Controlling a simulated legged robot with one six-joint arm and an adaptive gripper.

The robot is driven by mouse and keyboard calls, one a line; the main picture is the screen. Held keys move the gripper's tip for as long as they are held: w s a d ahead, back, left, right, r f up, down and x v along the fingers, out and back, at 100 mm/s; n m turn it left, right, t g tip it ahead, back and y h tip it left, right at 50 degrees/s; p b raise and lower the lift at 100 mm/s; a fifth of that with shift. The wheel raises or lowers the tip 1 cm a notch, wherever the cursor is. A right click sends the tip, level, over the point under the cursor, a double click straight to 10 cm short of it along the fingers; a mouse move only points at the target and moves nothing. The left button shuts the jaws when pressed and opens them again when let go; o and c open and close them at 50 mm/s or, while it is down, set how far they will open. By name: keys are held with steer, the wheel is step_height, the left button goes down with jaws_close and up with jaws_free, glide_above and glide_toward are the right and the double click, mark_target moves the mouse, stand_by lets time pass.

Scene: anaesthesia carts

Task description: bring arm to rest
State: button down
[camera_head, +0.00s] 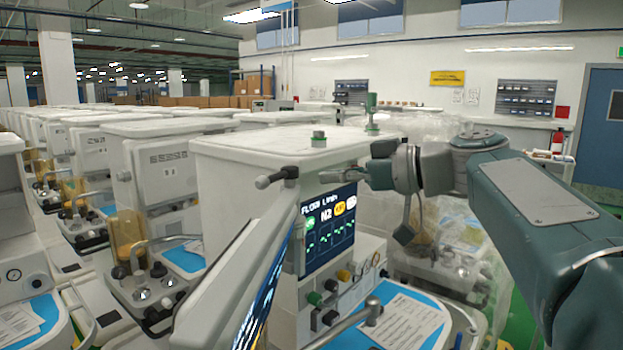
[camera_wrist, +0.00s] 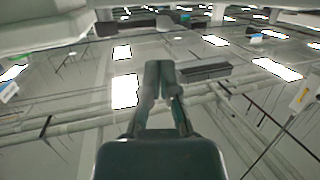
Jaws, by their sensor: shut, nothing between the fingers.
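My arm (camera_head: 535,205) comes in from the right in the head view and is bent, with its wrist in front of the nearest anaesthesia cart (camera_head: 245,185). My gripper (camera_head: 376,166) is at the cart's upper right side, near the lit screen (camera_head: 328,230); whether it touches the cart cannot be told. In the wrist view my gripper (camera_wrist: 159,72) is shut, with its two fingers together and nothing between them. Behind the fingers that view shows the ceiling with bright lamps (camera_wrist: 125,91).
More carts (camera_head: 150,165) stand in rows to the left. A plastic-wrapped cart (camera_head: 455,250) is behind my arm. A blue tray (camera_head: 410,325) with a paper sheet projects at the front. A blue door (camera_head: 607,125) is at the far right. Green floor shows at the right.

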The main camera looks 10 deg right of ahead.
steer(key=s+d, duration=0.2)
steer(key=d, duration=0.3)
steer(key=s+a+f+m+g+h, duration=0.15)
steer(key=s+f+m+h, duration=0.3)
steer(key=f, duration=0.45)
steer(key=s+a+f+m+h, duration=0.25)
steer(key=s+f+m, duration=0.2)
steer(key=f, duration=0.45)
steer(key=s+d+f+m+h, duration=0.1)
steer(key=s+d+f+h, duration=0.2)
steer(key=s+f, duration=0.2)
steer(key=s+d+f+m+h, duration=0.2)
steer(key=s+f, duration=0.3)
steer(key=f, duration=0.3)
steer(key=shift+d+f+h, duration=0.15)
steer(key=shift+d+h, duration=0.65)
steer(key=shift+d+g, duration=0.1)
steer(key=shift+g, duration=0.15)
